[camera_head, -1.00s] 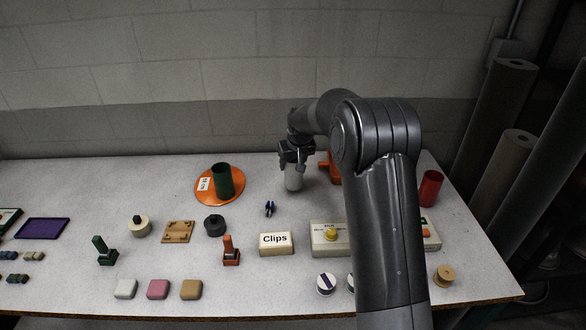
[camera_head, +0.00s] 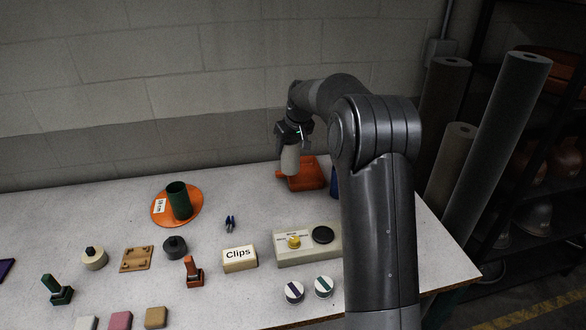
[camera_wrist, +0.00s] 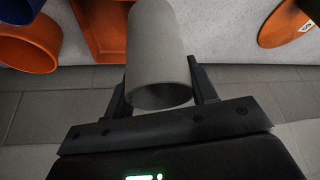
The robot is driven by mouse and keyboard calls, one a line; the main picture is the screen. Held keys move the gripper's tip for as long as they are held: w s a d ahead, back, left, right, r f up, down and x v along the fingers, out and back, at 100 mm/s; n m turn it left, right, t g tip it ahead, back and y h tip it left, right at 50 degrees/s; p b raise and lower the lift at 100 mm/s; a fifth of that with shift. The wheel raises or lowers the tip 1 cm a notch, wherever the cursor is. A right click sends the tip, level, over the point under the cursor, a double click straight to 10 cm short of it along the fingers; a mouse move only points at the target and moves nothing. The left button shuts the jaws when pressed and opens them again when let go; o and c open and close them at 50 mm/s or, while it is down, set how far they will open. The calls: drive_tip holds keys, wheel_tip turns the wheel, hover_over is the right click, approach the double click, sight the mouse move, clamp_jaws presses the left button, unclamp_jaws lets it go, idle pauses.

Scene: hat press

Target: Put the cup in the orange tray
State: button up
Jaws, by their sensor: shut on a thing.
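The cup (camera_head: 290,161) is a pale grey cylinder, held upright or nearly so. My gripper (camera_head: 291,147) is shut on it. In the head view the cup covers the left part of the orange tray (camera_head: 312,174), a shallow square tray at the back of the table. The cup appears raised off the table. In the wrist view the cup (camera_wrist: 156,50) sits between the two fingers, and part of the tray (camera_wrist: 98,28) shows beside it.
A round orange plate (camera_head: 159,217) bearing a dark green cup (camera_head: 179,200) stands to the left. A blue cup (camera_head: 334,183) is right of the tray, partly behind my arm. A red-orange cup (camera_wrist: 28,48) shows in the wrist view. A Clips box (camera_head: 239,259) and several small items fill the front.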

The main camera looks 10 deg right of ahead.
drive_tip(key=w+d, duration=0.5)
drive_tip(key=w, duration=0.1)
drive_tip(key=shift+n, duration=0.3)
drive_tip(key=f, duration=1)
drive_tip(key=shift+w+f, duration=0.25)
drive_tip(key=shift+f, duration=0.1)
drive_tip(key=o, duration=1)
